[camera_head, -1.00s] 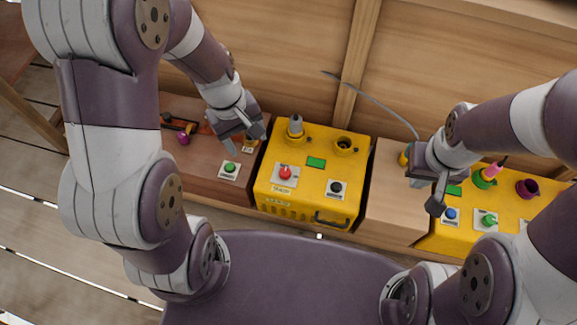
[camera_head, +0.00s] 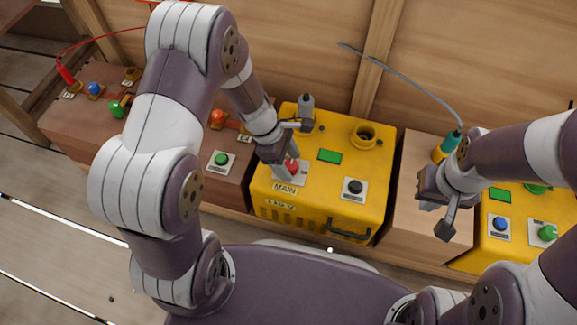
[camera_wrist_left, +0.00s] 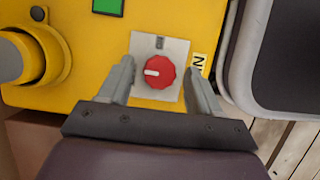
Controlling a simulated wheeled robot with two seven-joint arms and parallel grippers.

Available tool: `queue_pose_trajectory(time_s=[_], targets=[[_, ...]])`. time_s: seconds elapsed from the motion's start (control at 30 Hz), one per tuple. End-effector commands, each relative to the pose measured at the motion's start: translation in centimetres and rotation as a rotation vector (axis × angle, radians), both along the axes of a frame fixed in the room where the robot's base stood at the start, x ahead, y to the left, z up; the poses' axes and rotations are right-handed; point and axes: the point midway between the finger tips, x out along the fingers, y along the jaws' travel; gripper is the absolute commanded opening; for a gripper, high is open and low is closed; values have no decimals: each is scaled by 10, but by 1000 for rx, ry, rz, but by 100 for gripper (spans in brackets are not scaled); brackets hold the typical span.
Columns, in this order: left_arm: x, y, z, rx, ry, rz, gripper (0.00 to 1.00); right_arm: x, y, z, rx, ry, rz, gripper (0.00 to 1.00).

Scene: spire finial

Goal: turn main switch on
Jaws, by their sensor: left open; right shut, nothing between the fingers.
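The main switch is a red round knob (camera_head: 292,166) on a white plate, above the "MAIN" label on the yellow box (camera_head: 375,202). The left wrist view shows the red knob (camera_wrist_left: 159,73) with a white mark pointing left in that picture. My left gripper (camera_head: 287,171) is open over the knob, and in the left wrist view its fingers (camera_wrist_left: 160,80) stand on either side of it. I cannot tell whether they touch it. My right gripper (camera_head: 443,222) is shut and empty, over the wooden block right of the box.
The yellow box also carries a black knob (camera_head: 355,187), a green screen (camera_head: 330,156), a grey plug (camera_head: 306,105) and a round socket (camera_head: 365,134). A green button (camera_head: 221,159) is on the brown box at left. A second yellow panel with a blue button (camera_head: 500,224) is at right.

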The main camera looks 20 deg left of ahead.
Motion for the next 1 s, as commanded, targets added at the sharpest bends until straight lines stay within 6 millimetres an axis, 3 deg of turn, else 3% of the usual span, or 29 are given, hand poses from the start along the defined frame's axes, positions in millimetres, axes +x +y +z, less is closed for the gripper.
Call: queue_pose_trajectory(time_s=[0.27,0.43,0.47,0.77,1.0], targets=[[0,-1,-1,1,-1,-1,64,0,0,-1,0,0,0,0],[0,-1,-1,1,-1,-1,12,0,0,-1,0,0,0,0],[0,-1,-1,0,-1,-1,8,0,0,-1,0,0,0,0],[0,-1,1,0,-1,-31,8,0,0,6,0,0,0,0],[1,-1,4,1,0,-161,8,0,0,28,0,0,0,0]])
